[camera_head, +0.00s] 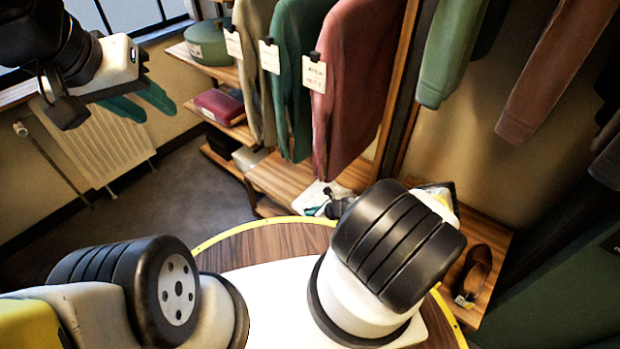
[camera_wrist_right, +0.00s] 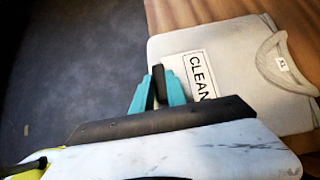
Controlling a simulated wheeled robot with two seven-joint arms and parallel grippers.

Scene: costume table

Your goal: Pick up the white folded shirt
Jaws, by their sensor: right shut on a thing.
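The white folded shirt (camera_wrist_right: 222,48) lies in the right wrist view, pale grey-white, with a collar at its right and a "CLEAN" label (camera_wrist_right: 199,76) near its edge. In the head view my right arm covers most of that area; a white patch of cloth (camera_head: 314,195) shows at the bench edge. My left gripper (camera_head: 160,115) hangs at the upper left, fingers apart and empty.
The shirt rests on a wooden bench (camera_head: 283,180). Hanging shirts with tags, including a maroon one (camera_head: 350,90), are above it. Floor at left is clear.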

